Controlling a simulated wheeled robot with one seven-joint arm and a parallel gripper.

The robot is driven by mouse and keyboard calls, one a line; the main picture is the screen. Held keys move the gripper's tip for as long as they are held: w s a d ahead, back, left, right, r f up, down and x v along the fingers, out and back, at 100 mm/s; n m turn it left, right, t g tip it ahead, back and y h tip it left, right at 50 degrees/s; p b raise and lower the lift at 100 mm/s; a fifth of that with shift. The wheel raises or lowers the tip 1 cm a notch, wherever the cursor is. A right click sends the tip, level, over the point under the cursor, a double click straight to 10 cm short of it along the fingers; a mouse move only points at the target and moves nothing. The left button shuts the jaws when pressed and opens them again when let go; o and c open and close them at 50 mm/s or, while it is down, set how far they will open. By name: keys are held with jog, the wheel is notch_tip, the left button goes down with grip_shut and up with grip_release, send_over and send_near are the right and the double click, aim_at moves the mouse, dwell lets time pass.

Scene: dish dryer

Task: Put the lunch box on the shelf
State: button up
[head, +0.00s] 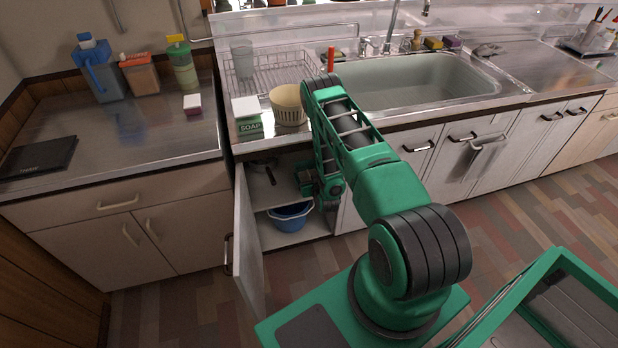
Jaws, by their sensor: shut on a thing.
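My gripper (312,186) is low at the open cupboard under the counter, at the right side of its opening. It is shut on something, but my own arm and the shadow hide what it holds. The shelf (284,190) crosses the middle of the cupboard, left of my gripper. A dark-handled pan (266,168) sits on it. A blue bowl (290,216) stands on the cupboard floor below. I cannot make out the lunch box for certain.
The cupboard door (247,245) stands open towards me, left of the opening. Above are a soap box (247,118), a cream basket (287,105), a dish rack (270,75) and the sink (400,82). A flat black object (40,157) lies on the left counter.

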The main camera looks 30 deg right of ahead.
jog(key=shift+f, duration=0.25)
jog(key=o, duration=1.2)
jog(key=v, duration=1.2)
jog(key=shift+f, duration=0.1)
jog(key=shift+s, duration=0.1)
